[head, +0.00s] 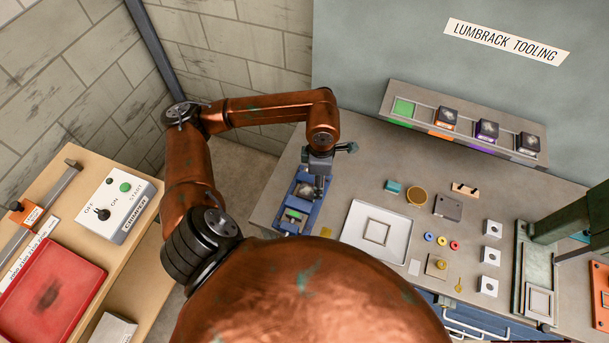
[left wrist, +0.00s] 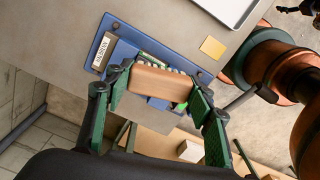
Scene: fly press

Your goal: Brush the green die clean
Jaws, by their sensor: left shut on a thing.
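My left gripper (head: 318,188) points down over the blue tray (head: 283,225) at the near left of the grey bench. In the left wrist view, the left gripper (left wrist: 160,90) is shut on a wooden brush (left wrist: 160,83), its fingers at the block's two ends. I cannot tell whether bristles touch the die. My right gripper is not clearly seen in either view.
A rack (head: 465,125) at the back has an empty green place and several dark dies. A white tray (head: 350,232) stands right of the blue tray, with small loose parts beyond it. A green press (head: 565,222) stands at the right. A control box (head: 117,204) sits on the left side table.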

